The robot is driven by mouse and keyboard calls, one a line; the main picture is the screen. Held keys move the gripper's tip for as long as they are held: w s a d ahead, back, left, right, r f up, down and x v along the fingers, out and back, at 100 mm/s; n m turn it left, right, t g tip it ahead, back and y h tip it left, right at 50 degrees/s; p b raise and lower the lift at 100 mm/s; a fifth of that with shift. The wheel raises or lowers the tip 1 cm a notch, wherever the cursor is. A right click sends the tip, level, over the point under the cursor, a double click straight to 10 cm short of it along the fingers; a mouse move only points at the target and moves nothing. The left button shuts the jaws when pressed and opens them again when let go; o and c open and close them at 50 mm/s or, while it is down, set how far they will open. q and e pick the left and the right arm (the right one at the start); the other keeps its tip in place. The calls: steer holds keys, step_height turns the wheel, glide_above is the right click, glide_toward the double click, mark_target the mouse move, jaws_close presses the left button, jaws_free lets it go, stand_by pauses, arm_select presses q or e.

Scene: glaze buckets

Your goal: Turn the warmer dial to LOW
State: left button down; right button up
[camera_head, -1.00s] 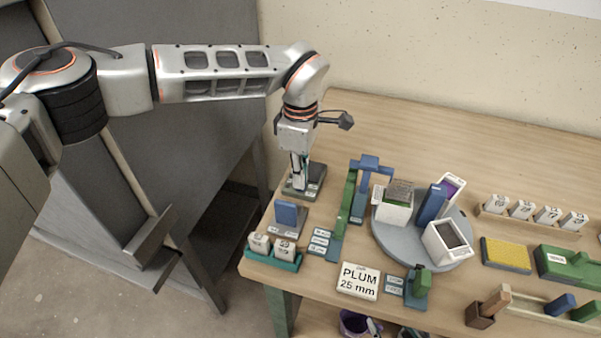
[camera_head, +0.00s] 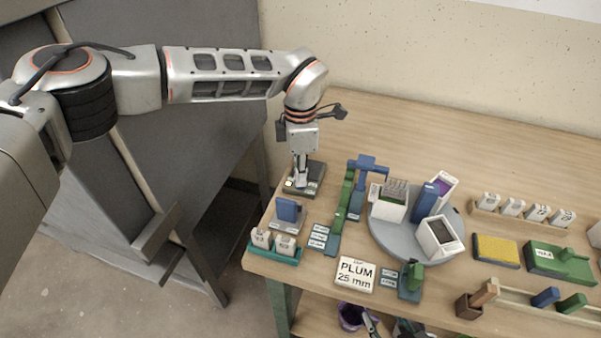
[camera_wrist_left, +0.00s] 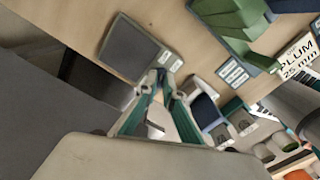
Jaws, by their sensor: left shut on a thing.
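The warmer appears to be the dark, flat unit (camera_head: 316,174) with small white labels, at the left end of the table. It also shows in the left wrist view (camera_wrist_left: 133,50), with its pale labels along one side. The label words are too small to read. My left gripper (camera_head: 300,184) points down at the labelled front part of this unit. In the left wrist view its fingertips (camera_wrist_left: 162,82) are close together beside the labels. It is shut on the dial, which the fingers mostly hide. Where the dial points cannot be told. My right gripper is out of view.
A blue block on a grey stand (camera_head: 288,212) and a teal tray (camera_head: 275,256) with white tags are close in front. Green and blue upright pieces (camera_head: 345,205) and a round grey turntable (camera_head: 385,237) stand to the right. Table behind is clear.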

arm_select(q)
steer(key=c, duration=2.2)
jaws_free()
steer(key=shift+r, duration=0.1)
step_height(320, 180, up, 12)
steer(key=shift+f, duration=0.1)
steer(key=shift+s, duration=0.1)
